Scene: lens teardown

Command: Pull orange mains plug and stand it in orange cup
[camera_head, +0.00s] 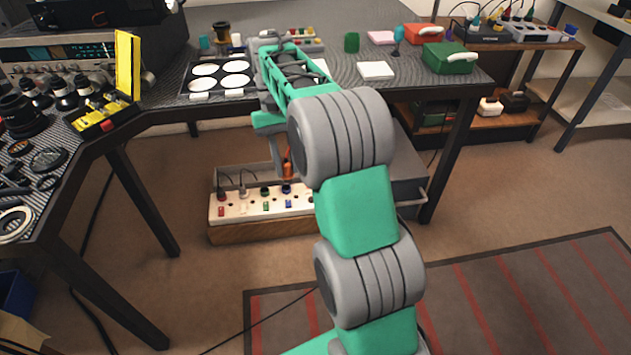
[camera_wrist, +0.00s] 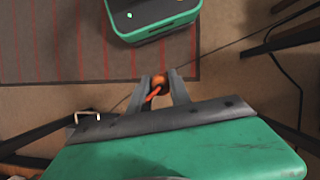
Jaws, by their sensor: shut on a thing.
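The orange mains plug (camera_head: 288,168) shows at the far end of my arm, by the white socket strip (camera_head: 230,211). My gripper (camera_head: 283,160) is shut on it. In the wrist view, the plug (camera_wrist: 158,82) sits between the two grey fingers of my gripper (camera_wrist: 161,88), with an orange strand running down to the left. The plug appears above the back of the strip; its lower end is hidden, so I cannot tell whether it touches a socket. I cannot make out an orange cup in either view; my arm covers part of the bench.
Several dark plugs stand in the strip, beside coloured switches. The bench above holds a green cup (camera_head: 351,42), a teal cup (camera_head: 398,33), a green box (camera_head: 449,58) and an orange-red box (camera_head: 422,34). A grey cabinet (camera_head: 405,165) stands right of the strip.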

